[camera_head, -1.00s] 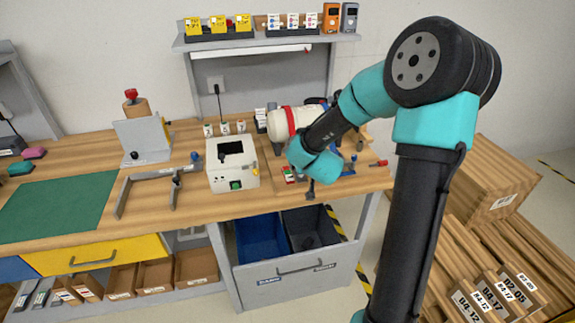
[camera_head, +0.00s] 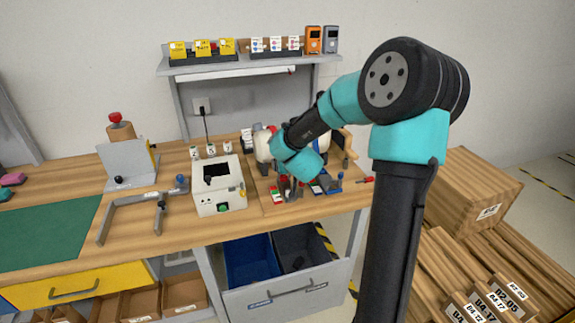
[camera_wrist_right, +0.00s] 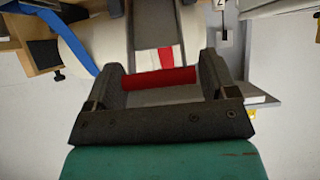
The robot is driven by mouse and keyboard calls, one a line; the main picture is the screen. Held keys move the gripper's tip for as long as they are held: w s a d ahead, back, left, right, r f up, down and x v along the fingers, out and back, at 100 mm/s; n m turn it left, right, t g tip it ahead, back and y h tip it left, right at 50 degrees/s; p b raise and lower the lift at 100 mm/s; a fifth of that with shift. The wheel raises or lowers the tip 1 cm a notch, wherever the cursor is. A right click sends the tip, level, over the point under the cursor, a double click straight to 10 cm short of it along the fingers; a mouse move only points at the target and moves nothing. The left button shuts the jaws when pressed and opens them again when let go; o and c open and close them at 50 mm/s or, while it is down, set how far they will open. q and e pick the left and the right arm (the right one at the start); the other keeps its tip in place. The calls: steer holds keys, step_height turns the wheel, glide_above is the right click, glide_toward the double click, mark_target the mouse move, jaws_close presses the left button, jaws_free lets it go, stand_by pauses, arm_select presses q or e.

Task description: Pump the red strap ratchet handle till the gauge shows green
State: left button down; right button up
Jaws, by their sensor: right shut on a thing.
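A white drum (camera_head: 263,150) lies on the bench, largely hidden behind my right arm. In the right wrist view the drum (camera_wrist_right: 92,42) is close behind a grey ratchet lever (camera_wrist_right: 155,22). A red handle bar (camera_wrist_right: 160,79) spans between the fingers of my right gripper (camera_wrist_right: 160,85), which is shut on it. My left gripper is not in view.
A white box with a green button (camera_head: 218,190) stands left of my right gripper. A grey frame (camera_head: 140,208) lies farther left. A red-handled tool (camera_head: 366,180) lies at the bench's right. An open drawer with blue and black bins (camera_head: 285,292) juts out below. Cartons (camera_head: 480,210) stand right.

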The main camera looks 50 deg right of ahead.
steer(key=o, duration=1.2)
steer(key=v, duration=1.7)
steer(key=shift+a+r, duration=0.1)
steer(key=shift+c, duration=0.5)
